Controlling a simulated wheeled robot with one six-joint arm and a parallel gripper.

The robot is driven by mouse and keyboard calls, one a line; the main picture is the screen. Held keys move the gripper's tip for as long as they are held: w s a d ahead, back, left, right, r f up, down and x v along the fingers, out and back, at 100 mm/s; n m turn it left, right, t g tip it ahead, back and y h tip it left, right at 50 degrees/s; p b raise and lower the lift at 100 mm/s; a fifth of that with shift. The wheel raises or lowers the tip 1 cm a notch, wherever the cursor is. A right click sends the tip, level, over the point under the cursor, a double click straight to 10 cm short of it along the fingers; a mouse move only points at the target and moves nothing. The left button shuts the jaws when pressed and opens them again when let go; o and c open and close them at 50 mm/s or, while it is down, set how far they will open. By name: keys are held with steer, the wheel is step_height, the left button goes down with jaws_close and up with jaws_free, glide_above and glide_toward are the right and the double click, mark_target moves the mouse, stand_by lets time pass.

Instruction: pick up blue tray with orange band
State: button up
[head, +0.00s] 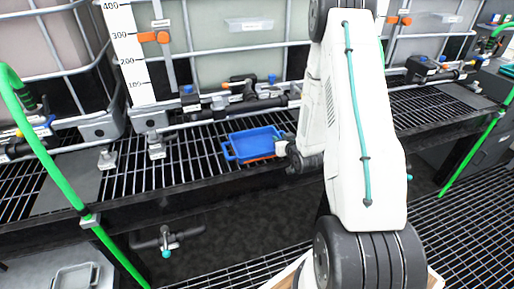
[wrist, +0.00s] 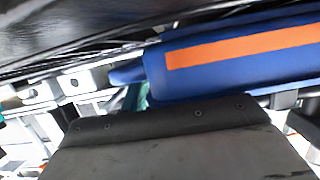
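The blue tray (head: 236,142) with an orange band sits on the black grating shelf, in front of the pale tank, in the head view. Its orange band shows low on its front side. In the wrist view the blue tray (wrist: 215,82) fills the upper right, tilted in the picture, with the orange band along its side. My gripper (head: 284,147) is at the tray's right end in the head view, mostly hidden by my arm. In the wrist view a wide dark part of my gripper (wrist: 170,135) covers the lower middle, close to the tray. Contact and finger gap cannot be made out.
Black pipes and a valve (head: 248,92) run just behind the tray. Tanks in metal cages stand along the back. A green hose (head: 45,155) arcs at the left. A grey container (head: 75,277) lies low at the left. The grating left of the tray is partly clear.

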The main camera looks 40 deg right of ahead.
steer(key=shift+c, duration=0.3)
jaws_close()
steer(key=shift+r, duration=0.1)
